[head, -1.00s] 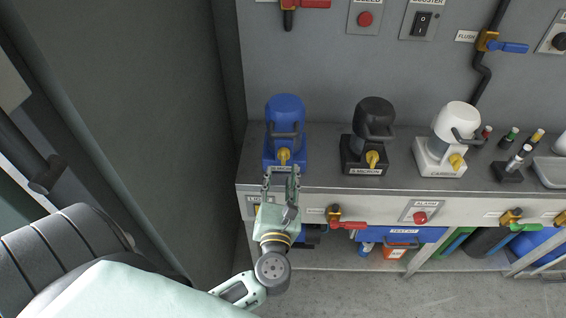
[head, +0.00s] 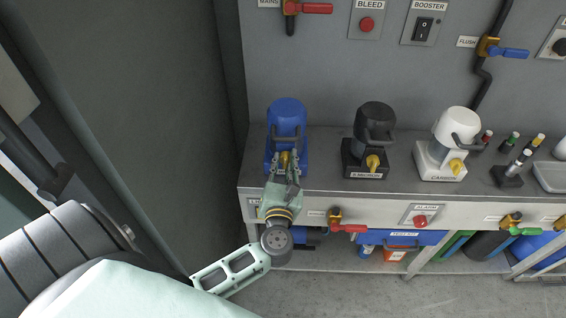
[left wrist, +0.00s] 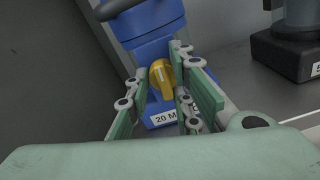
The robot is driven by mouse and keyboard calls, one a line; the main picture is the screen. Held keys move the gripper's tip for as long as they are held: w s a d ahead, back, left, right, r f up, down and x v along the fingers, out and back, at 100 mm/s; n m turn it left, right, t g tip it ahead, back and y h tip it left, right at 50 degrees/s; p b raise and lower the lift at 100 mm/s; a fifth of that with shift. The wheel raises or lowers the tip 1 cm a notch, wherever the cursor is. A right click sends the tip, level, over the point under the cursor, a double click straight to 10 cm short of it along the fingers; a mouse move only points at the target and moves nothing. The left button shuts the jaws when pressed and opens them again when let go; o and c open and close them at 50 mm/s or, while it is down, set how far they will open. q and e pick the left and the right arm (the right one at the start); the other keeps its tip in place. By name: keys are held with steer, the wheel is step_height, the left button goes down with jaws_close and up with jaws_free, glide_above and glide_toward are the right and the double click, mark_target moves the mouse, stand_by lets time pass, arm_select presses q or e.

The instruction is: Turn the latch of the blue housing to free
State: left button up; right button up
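The blue housing (head: 287,117) stands on the bench at the left, upright, with a dark handle on its front. Its yellow latch (left wrist: 162,76) is low on the front, above a label reading "20 M" with the rest hidden. My left gripper (head: 285,157) is in front of the housing. In the left wrist view its fingers (left wrist: 155,80) are apart, one on each side of the latch, with a gap visible at the left finger. Whether the right finger touches the latch I cannot tell. My right gripper is not in view.
A black housing (head: 374,127) and a white housing (head: 456,128), each with a yellow latch, stand to the right on the bench (head: 330,150). A red-handled valve (head: 346,226) and an alarm button (head: 421,220) are on the bench front. A dark wall closes the left side.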

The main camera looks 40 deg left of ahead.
arm_select(q)
jaws_close()
steer(key=m+p, duration=0.3)
steer(key=shift+r+m+p, duration=0.25)
steer(key=shift+m+p, duration=0.05)
steer(key=shift+m, duration=0.1)
steer(key=m+p, duration=0.3)
steer(key=m, duration=0.1)
steer(key=shift+d+m, duration=0.1)
steer(key=shift+m, duration=0.2)
steer(key=m+p, duration=0.3)
steer(key=m, duration=0.2)
steer(key=shift+w+d, duration=0.1)
steer(key=shift+d, duration=0.05)
steer(key=m+p, duration=0.1)
steer(key=m, duration=0.2)
steer(key=shift+f+m+p, duration=0.1)
steer(key=shift+m+p, duration=0.2)
steer(key=shift+p, duration=0.05)
steer(key=shift+m, duration=0.4)
steer(key=shift+w, duration=0.1)
